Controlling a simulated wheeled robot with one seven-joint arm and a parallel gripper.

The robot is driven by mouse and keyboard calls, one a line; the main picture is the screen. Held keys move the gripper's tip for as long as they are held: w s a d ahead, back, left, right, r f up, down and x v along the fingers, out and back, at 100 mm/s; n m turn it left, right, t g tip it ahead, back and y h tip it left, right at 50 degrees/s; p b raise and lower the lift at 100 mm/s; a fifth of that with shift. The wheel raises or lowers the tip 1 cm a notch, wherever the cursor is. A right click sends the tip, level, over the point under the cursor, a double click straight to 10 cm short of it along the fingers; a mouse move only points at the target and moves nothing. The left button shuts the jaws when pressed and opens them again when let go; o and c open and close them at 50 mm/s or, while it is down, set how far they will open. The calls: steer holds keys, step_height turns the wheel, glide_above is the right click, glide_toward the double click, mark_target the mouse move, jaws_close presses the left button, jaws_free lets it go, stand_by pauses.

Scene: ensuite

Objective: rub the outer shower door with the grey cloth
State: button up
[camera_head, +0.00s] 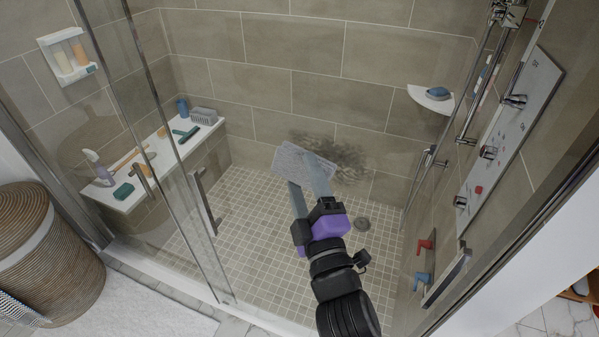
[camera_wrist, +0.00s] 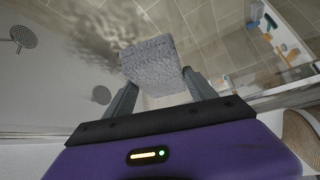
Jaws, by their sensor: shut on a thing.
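The grey cloth (camera_head: 293,160) is held at the tip of my gripper (camera_head: 307,180), in the middle of the head view. In the wrist view the cloth (camera_wrist: 150,66) is a fluffy grey piece between the two fingers of my gripper (camera_wrist: 155,85), which are shut on it. The shower doors are clear glass with metal edges; a door handle (camera_head: 203,200) shows left of my gripper. Which glass panel is the outer one is hard to tell. A dark smudge (camera_head: 340,157) shows just right of the cloth.
A bench (camera_head: 215,128) with bottles and brushes stands at the left inside the shower. A wicker basket (camera_head: 45,250) and a white mat (camera_head: 165,305) lie outside it. A control panel (camera_head: 510,140) with fixtures lines the right wall. A corner shelf (camera_head: 417,96) holds a blue item.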

steer(key=shift+s+d+p, duration=0.25)
steer(key=shift+s+d, duration=0.15)
steer(key=shift+d, duration=0.7)
steer(key=shift+s+d+p, duration=0.2)
steer(key=shift+s+d, duration=0.15)
steer(key=shift+d, duration=0.7)
steer(key=shift+s+d+p, duration=0.25)
steer(key=shift+s+d, duration=0.15)
steer(key=shift+d, duration=0.7)
steer(key=shift+s+d+f+b, duration=0.15)
steer(key=shift+d+b, duration=0.2)
steer(key=shift+b, duration=0.25)
steer(key=shift+c, duration=0.2)
steer(key=shift+s+d+b, duration=0.15)
steer(key=shift+d+b, duration=0.35)
steer(key=shift+b, duration=0.2)
steer(key=shift+s+d+b, duration=0.2)
steer(key=shift+d+b, duration=0.25)
steer(key=shift+d, duration=0.45)
steer(key=shift+s+d+b, duration=0.4)
steer(key=shift+d+b, duration=0.2)
steer(key=shift+d, duration=0.2)
steer(key=shift+s+d+b, duration=0.35)
steer(key=shift+d+b, duration=0.2)
steer(key=shift+d, duration=0.25)
steer(key=shift+r, duration=0.2)
